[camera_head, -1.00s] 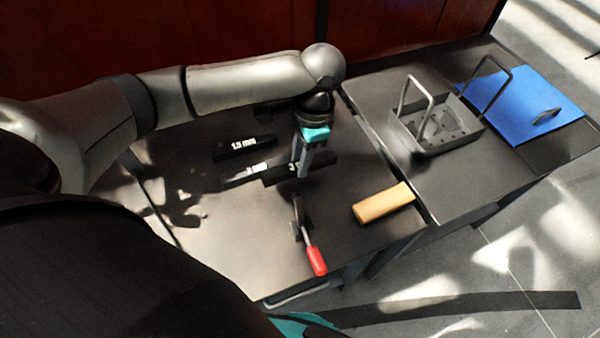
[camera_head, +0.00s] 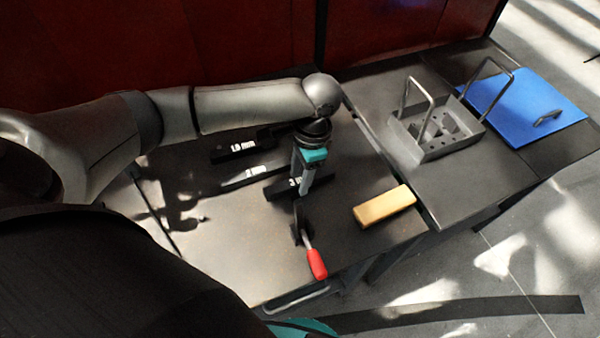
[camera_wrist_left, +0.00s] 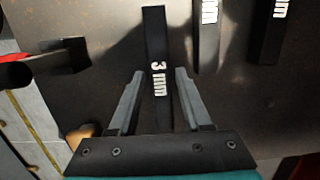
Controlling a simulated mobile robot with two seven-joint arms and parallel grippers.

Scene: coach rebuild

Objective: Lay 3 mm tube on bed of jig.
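The 3 mm tube (camera_head: 281,191) is a black bar with a white label, just behind the red-handled clamp (camera_head: 317,262). In the left wrist view the tube (camera_wrist_left: 154,38) runs lengthwise between my left gripper's fingers. My left gripper (camera_head: 302,192) points down over the tube. Its two fingers (camera_wrist_left: 161,73) stand apart, with a gap on each side of the tube. Whether the tube rests on a jig bed under it is hidden. The clamp (camera_wrist_left: 45,62) also shows at the left in the wrist view.
A 1.5 mm black bar (camera_head: 222,155) and another labelled bar (camera_head: 238,181) lie further back. A tan block (camera_head: 385,207) lies right of the clamp. A grey handled caddy (camera_head: 440,150) and a blue panel (camera_head: 535,105) are further right. The front left of the table is clear.

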